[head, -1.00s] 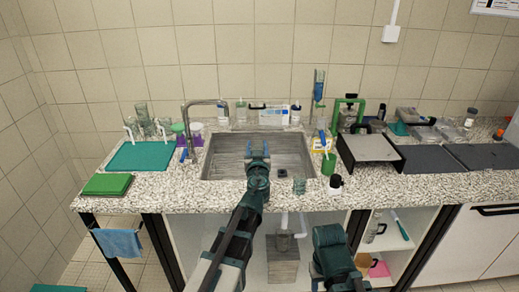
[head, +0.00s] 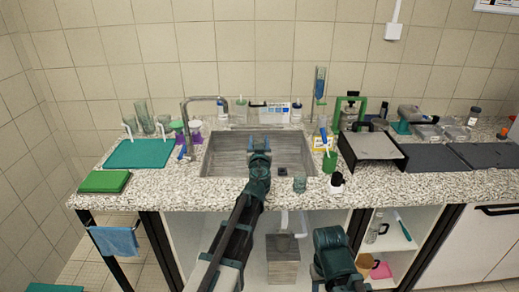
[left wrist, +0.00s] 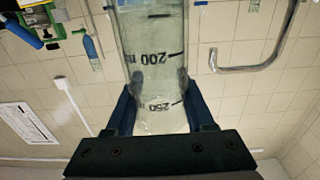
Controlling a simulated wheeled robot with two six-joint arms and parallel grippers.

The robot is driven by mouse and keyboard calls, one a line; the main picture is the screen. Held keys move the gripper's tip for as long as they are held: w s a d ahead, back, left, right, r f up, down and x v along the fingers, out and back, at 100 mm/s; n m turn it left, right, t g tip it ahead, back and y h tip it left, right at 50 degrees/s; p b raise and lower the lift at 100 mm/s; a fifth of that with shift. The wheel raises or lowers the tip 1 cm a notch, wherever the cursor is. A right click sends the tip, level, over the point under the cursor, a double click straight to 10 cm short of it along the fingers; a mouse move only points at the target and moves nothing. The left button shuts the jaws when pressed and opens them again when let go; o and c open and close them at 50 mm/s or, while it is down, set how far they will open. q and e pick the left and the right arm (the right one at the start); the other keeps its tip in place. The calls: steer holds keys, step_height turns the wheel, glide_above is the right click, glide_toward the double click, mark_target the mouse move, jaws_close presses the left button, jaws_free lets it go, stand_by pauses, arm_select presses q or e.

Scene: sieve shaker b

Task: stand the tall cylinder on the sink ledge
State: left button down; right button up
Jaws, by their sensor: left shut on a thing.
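The tall cylinder (left wrist: 153,60) is clear, with black marks reading 200 and 250. It fills the middle of the left wrist view. My left gripper (head: 260,143) is shut on it, with one blue-green finger on each side near the 250 mark. In the head view the gripper is over the grey sink (head: 226,160) and points toward the back wall; the clear cylinder is hard to make out there. The cylinder's far end is cut off in the wrist view. The sink ledge (head: 285,127) is the speckled strip behind the basin. My right gripper is not clearly in view.
Bottles and a white-and-blue box (head: 278,113) occupy part of the back ledge. The tap (head: 186,125) rises at the sink's left corner. A blue upright thing (head: 320,85) stands at the back right.

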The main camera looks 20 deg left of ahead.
arm_select(q)
steer(key=shift+f, duration=0.7)
steer(key=shift+f+b, duration=0.1)
steer(key=shift+b, duration=0.3)
steer(key=shift+c, duration=1.3)
jaws_free()
steer(key=v, duration=1.2)
steer(key=shift+r, duration=0.2)
